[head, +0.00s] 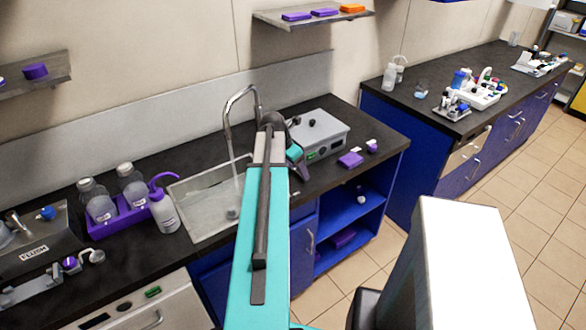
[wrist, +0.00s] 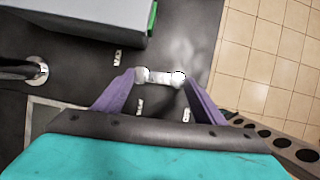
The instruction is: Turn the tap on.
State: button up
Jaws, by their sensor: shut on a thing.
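The tap's curved metal spout (head: 240,92) rises behind the sink (head: 185,208) in the head view. A thin pale vertical line, which looks like running water, drops from its tip into the basin. In the wrist view the tap's round base (wrist: 38,70) is at the left. A small pale metal tap handle (wrist: 160,77) lies between the purple fingertips of my gripper (wrist: 161,80), which is shut on it. In the head view my arm hides the handle and the worktop around it.
A grey box-shaped device (head: 320,132) stands just right of the tap; it also shows in the wrist view (wrist: 95,15). A purple bottle rack (head: 120,222) and a wash bottle (head: 163,212) stand left of the sink. Purple items (head: 350,160) lie near the worktop's right end.

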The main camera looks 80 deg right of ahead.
jog(key=o, duration=1.5)
jog(key=shift+r, duration=0.15)
jog(key=shift+w+a+r, duration=0.2)
jog(key=shift+r, duration=0.2)
jog(key=b+v, duration=0.3)
jog(key=v, duration=0.9)
jog(key=shift+r, duration=0.25)
